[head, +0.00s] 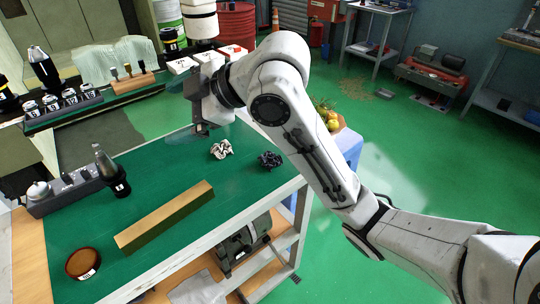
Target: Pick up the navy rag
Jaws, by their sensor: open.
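The navy rag (270,160) lies crumpled on the green top of the cart (120,210), near its right edge and close to my arm. A white and dark crumpled rag (221,149) lies just left of it. My gripper (203,130) points down above the green top, up and left of both rags in the picture. It is open, with nothing seen between its fingers. It is apart from the navy rag. My forearm passes just right of the navy rag in the picture.
A long brass-coloured bar (165,215) lies across the front of the top. A brown round dish (83,262) is at the front left. A dark bottle-like tool (112,172) stands at the left by a grey rack (65,195). Green surface around the rags is clear.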

